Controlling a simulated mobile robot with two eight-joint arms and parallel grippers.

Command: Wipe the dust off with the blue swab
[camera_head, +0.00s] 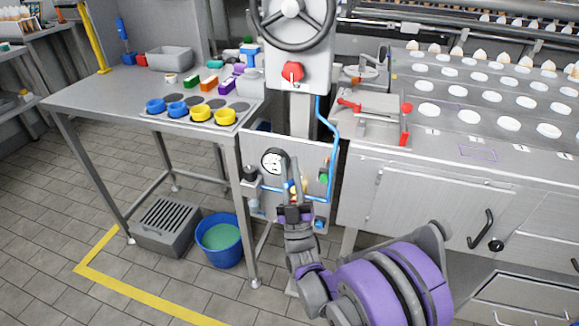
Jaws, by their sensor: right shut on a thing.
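My right gripper (294,190) is in front of the metal panel below the handwheel, near the round gauge. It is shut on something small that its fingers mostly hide. Small blue and yellow-red bits show around the fingers, and I cannot tell which belong to the held thing or the panel. I cannot clearly make out the blue swab or any dust. A blue-handled tool (124,35) stands upright at the back of the left table. My left gripper is out of view.
The steel table (100,97) at left holds blue and yellow rings (225,117), coloured blocks (208,83) and a grey bin (169,57). A blue bucket (206,250) and a grated box (150,243) stand on the floor. A blue hose (334,125) runs beside the panel. The machine (365,200) stands at right.

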